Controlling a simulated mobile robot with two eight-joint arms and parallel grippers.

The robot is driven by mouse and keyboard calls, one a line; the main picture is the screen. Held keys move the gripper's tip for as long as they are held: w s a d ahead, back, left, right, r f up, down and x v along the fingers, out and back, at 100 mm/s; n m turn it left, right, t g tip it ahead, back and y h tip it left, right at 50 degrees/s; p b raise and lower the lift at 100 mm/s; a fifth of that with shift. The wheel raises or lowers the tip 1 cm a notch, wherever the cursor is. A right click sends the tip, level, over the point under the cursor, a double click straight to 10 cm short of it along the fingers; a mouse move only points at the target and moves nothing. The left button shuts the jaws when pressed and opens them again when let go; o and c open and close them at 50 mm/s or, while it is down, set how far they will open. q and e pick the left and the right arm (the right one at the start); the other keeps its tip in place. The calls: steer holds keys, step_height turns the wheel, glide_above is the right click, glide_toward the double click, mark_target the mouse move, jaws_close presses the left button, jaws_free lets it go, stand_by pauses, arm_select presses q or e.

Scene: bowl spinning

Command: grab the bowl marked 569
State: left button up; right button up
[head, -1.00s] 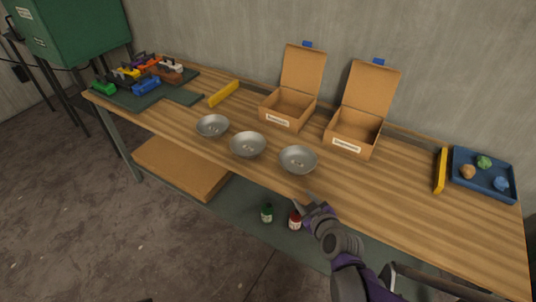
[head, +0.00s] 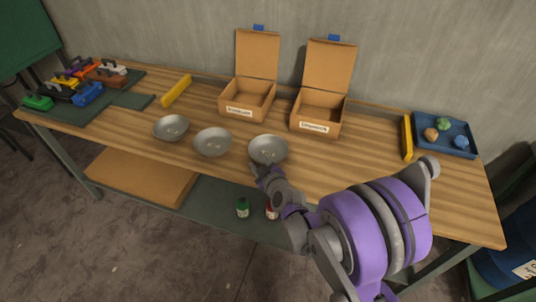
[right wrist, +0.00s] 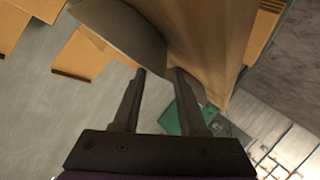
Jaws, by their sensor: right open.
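Three grey metal bowls stand in a row on the wooden table (head: 380,187): a left bowl (head: 171,127), a middle bowl (head: 212,142) and a right bowl (head: 268,149). Small marks inside them are too small to read. My right gripper (head: 258,170) is at the near rim of the right bowl. In the right wrist view, my right gripper (right wrist: 160,75) is open, its fingertips by the edge of a grey bowl (right wrist: 125,28). I cannot tell whether they touch it. My left gripper is not in view.
Two open cardboard boxes, a left one (head: 246,99) and a right one (head: 318,112), stand behind the bowls. A blue tray (head: 422,146) with several small lumps lies at the right. Coloured clamp-like objects (head: 88,93) sit at the left. Yellow bars (head: 176,90) lie between.

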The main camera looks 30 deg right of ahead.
mark_target(255, 158)
steer(key=x, duration=0.3)
steer(key=shift+w+f, duration=0.15)
steer(key=shift+w, duration=0.05)
steer(key=shift+c, duration=0.3)
jaws_close()
stand_by(1.0)
